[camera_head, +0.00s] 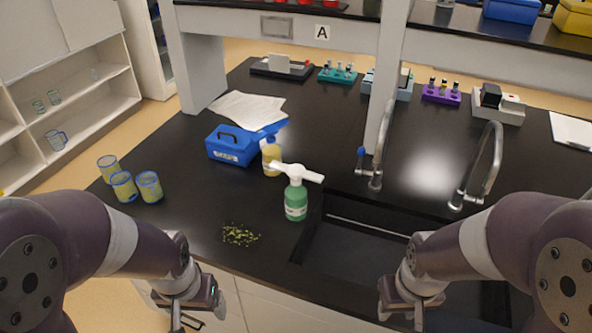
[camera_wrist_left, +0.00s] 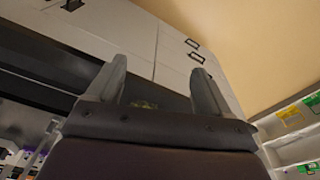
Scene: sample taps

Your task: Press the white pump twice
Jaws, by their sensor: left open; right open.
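A green bottle (camera_head: 296,202) with a white pump (camera_head: 297,172) on top stands upright on the black bench, just left of the sink. My left gripper (camera_head: 190,322) is open and empty at the bench's front edge, below and left of the green bottle. Its two spread fingers show in the left wrist view (camera_wrist_left: 158,85), pointing toward cabinet fronts. My right gripper (camera_head: 412,318) is low at the front of the sink, apart from the bottles; its fingertips are partly cut off by the frame's lower edge.
A blue box (camera_head: 233,145) and papers (camera_head: 245,108) lie behind the bottles. Several yellow-blue cups (camera_head: 123,186) stand at the left. Green-yellow crumbs (camera_head: 240,235) lie in front. The sink (camera_head: 355,262) and two curved taps (camera_head: 381,145) are at the right. A white post (camera_head: 388,80) rises behind.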

